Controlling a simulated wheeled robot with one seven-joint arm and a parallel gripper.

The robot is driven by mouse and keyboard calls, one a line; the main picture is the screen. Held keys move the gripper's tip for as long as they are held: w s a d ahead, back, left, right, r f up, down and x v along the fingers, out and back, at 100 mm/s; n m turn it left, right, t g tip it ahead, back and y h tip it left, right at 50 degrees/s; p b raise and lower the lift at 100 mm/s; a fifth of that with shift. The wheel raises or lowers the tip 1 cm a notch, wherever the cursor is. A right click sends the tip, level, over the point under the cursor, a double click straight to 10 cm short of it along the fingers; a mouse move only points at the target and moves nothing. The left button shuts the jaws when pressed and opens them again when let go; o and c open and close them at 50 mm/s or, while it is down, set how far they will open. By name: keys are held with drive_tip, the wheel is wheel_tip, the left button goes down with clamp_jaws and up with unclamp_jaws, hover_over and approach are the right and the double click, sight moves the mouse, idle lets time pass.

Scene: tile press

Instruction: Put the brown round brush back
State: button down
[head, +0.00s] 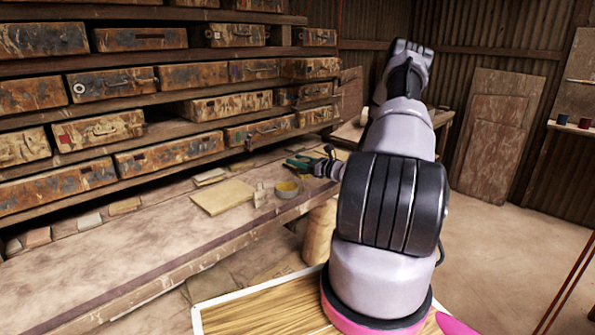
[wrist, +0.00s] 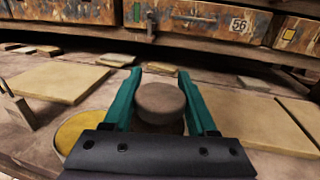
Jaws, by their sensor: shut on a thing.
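The brown round brush (wrist: 160,100) shows in the wrist view as a round, brown-grey top between the two teal fingers of my gripper (wrist: 160,85). The fingers are shut on it, one on each side. Its lower part is hidden behind the dark gripper body. In the head view my gripper (head: 303,163) is over the far part of the workbench, just behind a yellow bowl (head: 287,188). The brush cannot be made out clearly there. I cannot tell whether it touches the bench.
The yellow bowl also shows in the wrist view (wrist: 82,138), close to the left finger. A flat tan tile (head: 222,196) lies left of it, with a small upright object (head: 260,195) between. Shelves of worn metal cases (head: 170,152) stand behind the bench (head: 120,260).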

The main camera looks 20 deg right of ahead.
sight(298, 169)
drive_tip(key=shift+f, duration=1.75)
drive_tip(key=shift+f, duration=0.15)
drive_tip(key=shift+c, duration=1)
unclamp_jaws()
